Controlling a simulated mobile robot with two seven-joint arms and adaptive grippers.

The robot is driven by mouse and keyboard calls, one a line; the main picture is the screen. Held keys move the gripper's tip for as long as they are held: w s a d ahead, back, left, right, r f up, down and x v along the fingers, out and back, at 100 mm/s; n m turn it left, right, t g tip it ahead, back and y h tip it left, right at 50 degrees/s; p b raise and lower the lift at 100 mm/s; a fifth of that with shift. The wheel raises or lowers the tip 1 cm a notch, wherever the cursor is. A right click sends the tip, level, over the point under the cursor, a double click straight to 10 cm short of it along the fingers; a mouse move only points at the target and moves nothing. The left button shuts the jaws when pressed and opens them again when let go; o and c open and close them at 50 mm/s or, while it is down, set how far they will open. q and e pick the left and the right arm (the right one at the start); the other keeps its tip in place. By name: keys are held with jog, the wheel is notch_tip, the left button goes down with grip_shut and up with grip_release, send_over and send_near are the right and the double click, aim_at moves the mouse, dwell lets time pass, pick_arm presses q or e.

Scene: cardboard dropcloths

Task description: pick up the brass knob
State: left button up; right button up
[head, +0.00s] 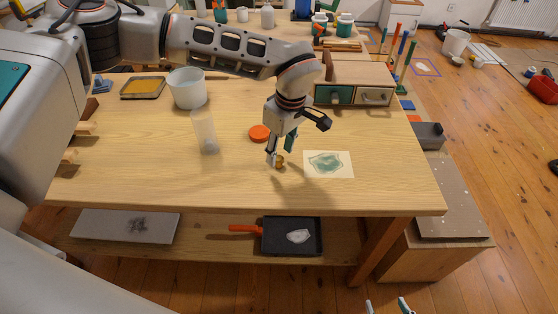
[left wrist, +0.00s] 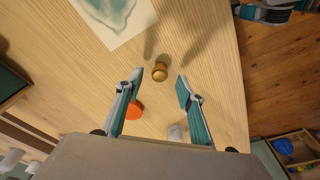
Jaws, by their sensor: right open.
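The brass knob (head: 280,163) stands on the wooden table near its front edge, partly hidden by my left fingers in the head view. In the left wrist view the knob (left wrist: 160,72) is round and golden, between the lines of the two fingers and just past their tips. My left gripper (head: 275,157) points down close above the table at the knob. In the left wrist view this gripper (left wrist: 160,80) is open, with a gap on either side of the knob and nothing held. My right gripper (head: 386,305) shows only its fingertips at the bottom edge, apart and empty.
A paper with a green patch (head: 328,164) lies right of the knob, and an orange disc (head: 259,133) lies behind it. A clear container (head: 205,133) and a white bucket (head: 187,88) stand to the left. A small drawer box (head: 354,93) stands at the back right.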

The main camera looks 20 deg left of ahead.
pick_arm(q)
jog(key=shift+w+a+f, duration=0.1)
jog(key=shift+f, duration=0.5)
jog(key=shift+w+a+f, duration=0.1)
jog(key=shift+f, duration=0.5)
jog(key=shift+s, duration=0.1)
jog(key=c, duration=1)
pick_arm(e)
jog(key=shift+w+r, duration=0.25)
jog(key=shift+w, duration=0.05)
pick_arm(q)
jog(key=shift+r, duration=0.1)
